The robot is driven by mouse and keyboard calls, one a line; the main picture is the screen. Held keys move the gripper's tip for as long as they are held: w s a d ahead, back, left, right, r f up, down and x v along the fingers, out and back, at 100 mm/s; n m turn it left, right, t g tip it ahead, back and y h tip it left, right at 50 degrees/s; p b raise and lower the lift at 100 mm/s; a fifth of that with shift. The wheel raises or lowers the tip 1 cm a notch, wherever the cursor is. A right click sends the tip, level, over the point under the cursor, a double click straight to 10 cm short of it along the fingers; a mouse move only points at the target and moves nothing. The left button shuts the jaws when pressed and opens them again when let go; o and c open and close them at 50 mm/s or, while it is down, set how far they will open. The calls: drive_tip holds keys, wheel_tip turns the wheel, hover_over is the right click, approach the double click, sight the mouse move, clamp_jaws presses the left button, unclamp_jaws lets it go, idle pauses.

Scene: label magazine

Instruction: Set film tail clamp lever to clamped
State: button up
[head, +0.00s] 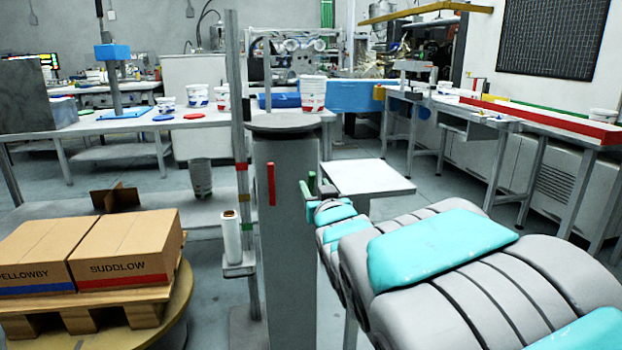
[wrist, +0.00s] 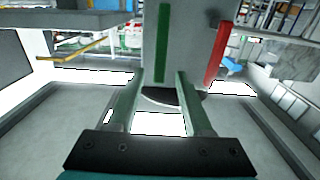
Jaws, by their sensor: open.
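A red upright bar (head: 271,183), which looks like the clamp lever, is on the side of a grey column (head: 288,260). In the wrist view a red bar (wrist: 217,55) stands at the right edge of a grey post (wrist: 188,45), with a green strip (wrist: 162,42) on the face; I cannot tell its setting. My gripper (head: 318,186), with green fingers, is to the right of the column in the head view. In the wrist view my gripper (wrist: 159,82) is open and empty, with the post beyond its fingertips and the red bar right of them.
A thin mast (head: 236,120) with a film roll (head: 230,230) stands left of the column. Cartons (head: 128,245) sit on a pallet (head: 90,308) on a turntable (head: 180,300). A small white table (head: 367,177) is behind my gripper. A white tub (head: 313,94) stands behind the column top.

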sight(312, 181)
drive_tip(key=shift+p+x, duration=0.35)
drive_tip(key=shift+x, duration=2.2)
drive_tip(key=shift+c, duration=0.3)
clamp_jaws()
